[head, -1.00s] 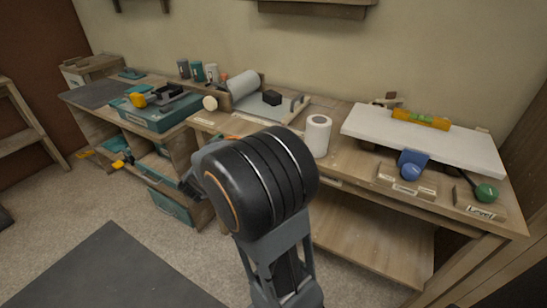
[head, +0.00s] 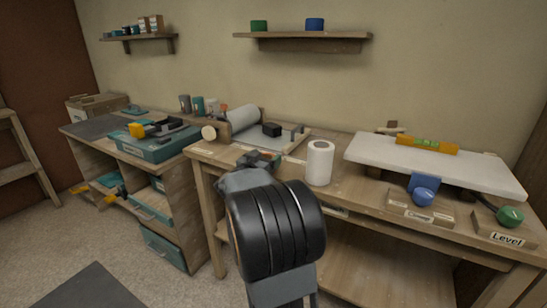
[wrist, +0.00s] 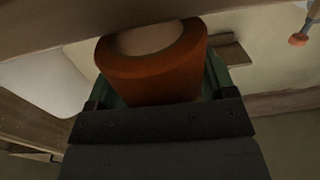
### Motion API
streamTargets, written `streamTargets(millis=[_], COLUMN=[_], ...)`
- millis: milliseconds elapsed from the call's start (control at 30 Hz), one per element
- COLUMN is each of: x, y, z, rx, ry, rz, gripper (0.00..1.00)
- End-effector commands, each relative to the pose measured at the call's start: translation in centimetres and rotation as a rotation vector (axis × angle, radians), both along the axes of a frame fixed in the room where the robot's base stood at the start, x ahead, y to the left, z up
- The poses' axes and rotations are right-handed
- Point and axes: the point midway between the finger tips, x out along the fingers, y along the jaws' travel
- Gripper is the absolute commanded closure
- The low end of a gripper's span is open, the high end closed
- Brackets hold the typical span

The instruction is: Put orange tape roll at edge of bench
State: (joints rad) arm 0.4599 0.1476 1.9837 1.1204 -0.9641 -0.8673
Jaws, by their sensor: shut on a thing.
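The orange tape roll (wrist: 152,76) is held between the fingers of my gripper (wrist: 160,88) in the wrist view, its pale hollow core facing up in the picture. In the head view my gripper (head: 259,160) is at the front left part of the wooden bench (head: 350,190), with my arm hiding most of it and of the roll. A wooden edge crosses the top of the wrist view, very near the roll; I cannot tell whether they touch.
A white paper roll (head: 319,163) stands right of my gripper. Behind are a grey roll (head: 243,118) and a tray-like board (head: 275,141). A white board (head: 435,163) with an orange level (head: 427,145) fills the right side. A teal case (head: 155,145) sits on the left bench.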

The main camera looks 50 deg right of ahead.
Motion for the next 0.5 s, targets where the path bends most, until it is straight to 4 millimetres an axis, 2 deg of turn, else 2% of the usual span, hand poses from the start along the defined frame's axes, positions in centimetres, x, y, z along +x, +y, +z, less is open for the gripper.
streamTargets(millis=[100,267,500], x=[0.3,0.6,1.4], y=[-1.1,-1.8,-5.1], z=[0.0,0.0,-0.1], rx=[-0.001,0.0,0.0], ry=[-0.001,0.0,0.0], rz=[-0.001,0.0,-0.002], gripper=[0.47,0.47,0.47])
